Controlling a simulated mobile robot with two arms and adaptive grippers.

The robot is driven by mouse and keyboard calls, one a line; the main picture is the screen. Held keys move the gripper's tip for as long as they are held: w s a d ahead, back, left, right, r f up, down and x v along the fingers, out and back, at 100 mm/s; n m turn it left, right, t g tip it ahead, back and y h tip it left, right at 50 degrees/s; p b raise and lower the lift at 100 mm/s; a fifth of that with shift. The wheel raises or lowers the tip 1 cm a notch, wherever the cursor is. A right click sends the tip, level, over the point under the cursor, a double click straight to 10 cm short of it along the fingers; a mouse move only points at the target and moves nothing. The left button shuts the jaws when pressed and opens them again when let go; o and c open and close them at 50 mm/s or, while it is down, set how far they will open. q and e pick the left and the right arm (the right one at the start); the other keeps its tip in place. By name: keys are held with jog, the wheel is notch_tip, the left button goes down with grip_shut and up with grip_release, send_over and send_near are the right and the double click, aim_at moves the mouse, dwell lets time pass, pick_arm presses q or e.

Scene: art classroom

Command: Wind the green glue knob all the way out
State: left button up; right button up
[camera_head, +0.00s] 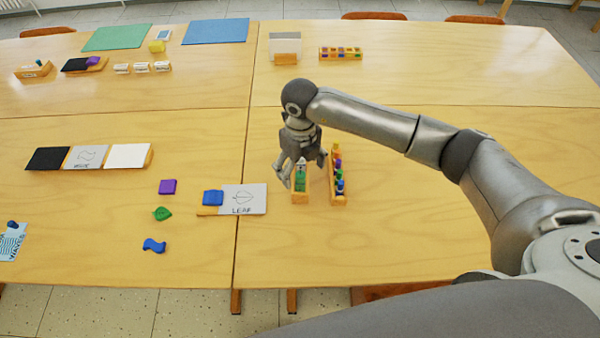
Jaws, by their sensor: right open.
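A green item with a pale top (301,184), which looks like the green glue, stands in a small wooden holder (300,199) right of the leaf card. Its knob is too small to make out. My right gripper (301,178) points down over this holder, its fingers open and spread to either side of the green item. I cannot tell whether a finger touches it. My left gripper is not in view.
A wooden rack (339,198) of several coloured pieces stands close on the right of the holder. The leaf card (243,199) with a blue block (213,197) lies to the left. A purple block (168,186), a green leaf (162,213) and a blue wave (154,245) lie farther left. The table's right side is clear.

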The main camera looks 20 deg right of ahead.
jog(key=shift+f+b, duration=0.75)
jog(key=shift+f, duration=0.2)
jog(key=c, duration=1.5)
jog(key=shift+c, duration=0.2)
jog(key=m+p, duration=0.1)
jog(key=m, duration=0.5)
jog(key=shift+r+p, duration=0.1)
jog(key=shift+p, duration=0.3)
jog(key=m+p, duration=0.1)
jog(key=m, duration=0.4)
jog(key=shift+p, duration=0.35)
